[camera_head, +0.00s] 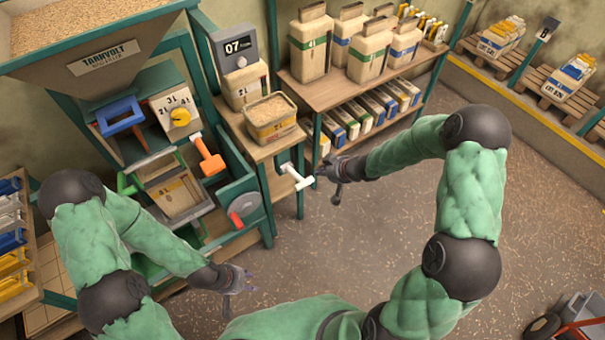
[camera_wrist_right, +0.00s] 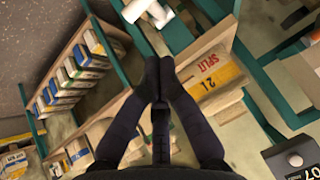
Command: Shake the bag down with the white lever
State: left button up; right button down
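The white T-shaped lever (camera_head: 297,177) sticks out beside the wooden bench, right of the machine. It also shows at the top of the right wrist view (camera_wrist_right: 148,12). My right gripper (camera_head: 322,170) is just right of the lever's crossbar; I cannot tell if they touch. In the right wrist view its fingertips (camera_wrist_right: 158,68) are together with nothing between them, and the lever lies beyond them. An open-topped bag (camera_head: 178,196) with a yellow label stands in the machine's lower bay under the hopper. My left gripper (camera_head: 243,280) is low in front of the machine, fingers apart and empty.
An orange lever (camera_head: 207,155), a green lever (camera_head: 125,183) and a red knob (camera_head: 236,220) sit on the machine. A grain-filled tub (camera_head: 271,118) stands on the bench. Shelves with filled bags (camera_head: 370,50) are behind.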

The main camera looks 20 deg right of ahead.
jog(key=shift+w+r, duration=0.25)
jog(key=shift+r, duration=0.25)
jog(key=shift+w+r, duration=0.2)
jog(key=shift+r, duration=0.25)
jog(key=b, duration=0.5)
send_near(299, 177)
jog(key=w, duration=0.1)
jog(key=w+a, duration=0.1)
jog(key=shift+w+a+r, duration=0.15)
jog(key=shift+w+r, duration=0.05)
jog(key=shift+w, duration=0.1)
jog(key=shift+a+f+b, duration=0.15)
jog(key=shift+f+b, duration=0.75)
jog(key=shift+f, duration=0.05)
jog(key=shift+s+a+f+b, duration=0.15)
jog(key=shift+s+f+b, duration=0.05)
jog(key=shift+f+b, duration=0.65)
jog(key=shift+w+f, duration=0.1)
jog(key=shift+f, duration=0.1)
